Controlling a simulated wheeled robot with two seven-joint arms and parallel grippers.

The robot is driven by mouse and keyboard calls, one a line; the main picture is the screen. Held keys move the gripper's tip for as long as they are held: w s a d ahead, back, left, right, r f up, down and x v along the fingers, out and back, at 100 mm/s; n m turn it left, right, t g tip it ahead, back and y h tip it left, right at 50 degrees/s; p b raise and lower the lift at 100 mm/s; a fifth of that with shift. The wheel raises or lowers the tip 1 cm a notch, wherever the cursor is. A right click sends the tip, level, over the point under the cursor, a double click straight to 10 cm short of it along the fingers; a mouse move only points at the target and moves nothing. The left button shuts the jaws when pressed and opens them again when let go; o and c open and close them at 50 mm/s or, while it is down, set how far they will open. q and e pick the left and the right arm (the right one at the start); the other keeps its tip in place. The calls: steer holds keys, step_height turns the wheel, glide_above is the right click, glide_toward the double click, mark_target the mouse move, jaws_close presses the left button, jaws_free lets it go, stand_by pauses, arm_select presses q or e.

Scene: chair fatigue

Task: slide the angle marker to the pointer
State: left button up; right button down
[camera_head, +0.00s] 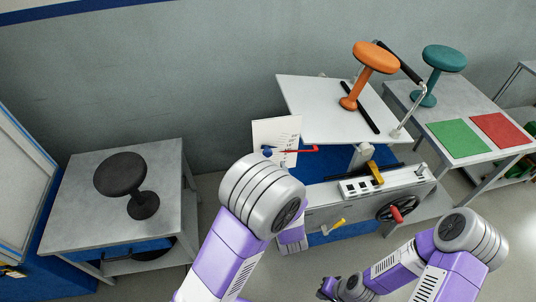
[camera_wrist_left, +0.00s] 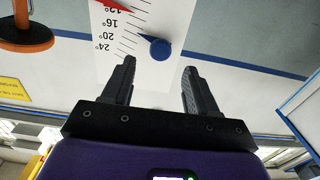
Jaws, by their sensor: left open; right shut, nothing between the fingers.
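The white angle scale board (camera_head: 277,130) stands at the left of the tilting test stand. The blue angle marker (camera_head: 267,153) is on it, and the red pointer (camera_head: 304,150) reaches across it. In the left wrist view the scale appears upside down; the blue marker (camera_wrist_left: 160,49) has its tip near the 20° label, and the red pointer (camera_wrist_left: 114,5) is near 12°, apart from it. My left gripper (camera_wrist_left: 158,66) is open, with the marker just beyond and between its fingertips; nothing is gripped. My right gripper (camera_head: 325,288) is shut and empty, low in the head view.
An orange stool (camera_head: 375,58) stands on the white tilting plate (camera_head: 320,105). A teal stool (camera_head: 444,58) and green (camera_head: 459,139) and red (camera_head: 501,129) mats are on the right table. A black stool (camera_head: 121,174) is on the left table. A handwheel (camera_head: 397,208) fronts the stand.

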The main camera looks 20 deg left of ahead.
mark_target(268, 155)
arm_select(q)
steer(key=x, duration=0.7)
steer(key=shift+f+b, duration=0.15)
steer(key=shift+b, duration=0.15)
steer(key=shift+c, duration=0.4)
jaws_close()
